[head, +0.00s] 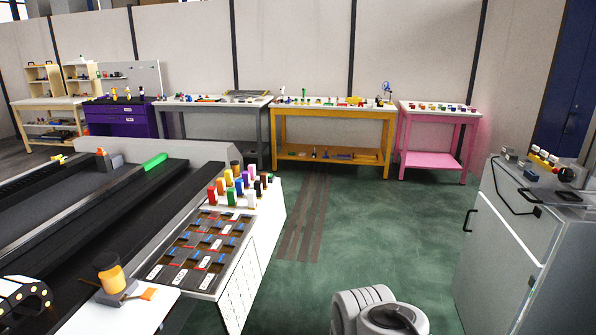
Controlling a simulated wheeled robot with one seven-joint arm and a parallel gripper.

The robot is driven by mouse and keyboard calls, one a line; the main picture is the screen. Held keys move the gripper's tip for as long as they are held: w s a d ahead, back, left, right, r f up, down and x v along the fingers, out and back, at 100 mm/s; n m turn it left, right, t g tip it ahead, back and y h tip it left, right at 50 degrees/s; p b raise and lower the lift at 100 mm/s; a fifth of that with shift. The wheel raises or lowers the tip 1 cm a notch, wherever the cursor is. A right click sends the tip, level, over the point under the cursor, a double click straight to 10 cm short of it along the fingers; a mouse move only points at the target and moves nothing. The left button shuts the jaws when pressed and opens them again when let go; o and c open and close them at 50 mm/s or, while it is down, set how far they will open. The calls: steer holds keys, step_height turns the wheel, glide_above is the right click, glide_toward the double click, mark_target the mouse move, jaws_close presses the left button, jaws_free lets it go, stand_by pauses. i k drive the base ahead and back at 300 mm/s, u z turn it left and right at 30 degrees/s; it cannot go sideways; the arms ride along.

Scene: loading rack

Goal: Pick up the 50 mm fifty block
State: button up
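Several upright coloured blocks stand in rows on a white rack (251,207) left of centre. Among them are a red block (212,195), a green block (231,197), an orange block (228,178) and a white block (251,196). The blocks are too small here to read any marking or size, so I cannot tell which one is the 50 mm fifty block. My gripper is not in view. A rounded white and grey part at the bottom edge, right of centre, looks like part of my arm.
A sloped panel with dark slots (190,254) lies in front of the blocks. A black conveyor (90,225) runs along the left. A grey cabinet (510,255) stands at right. Yellow (335,109) and pink (437,110) tables line the back. The green floor (370,225) between is clear.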

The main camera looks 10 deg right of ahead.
mark_target(505, 149)
steer(key=z, duration=0.65)
steer(key=i, duration=2.3)
steer(key=z, duration=1.3)
steer(key=i, duration=0.5)
steer(key=z, duration=0.25)
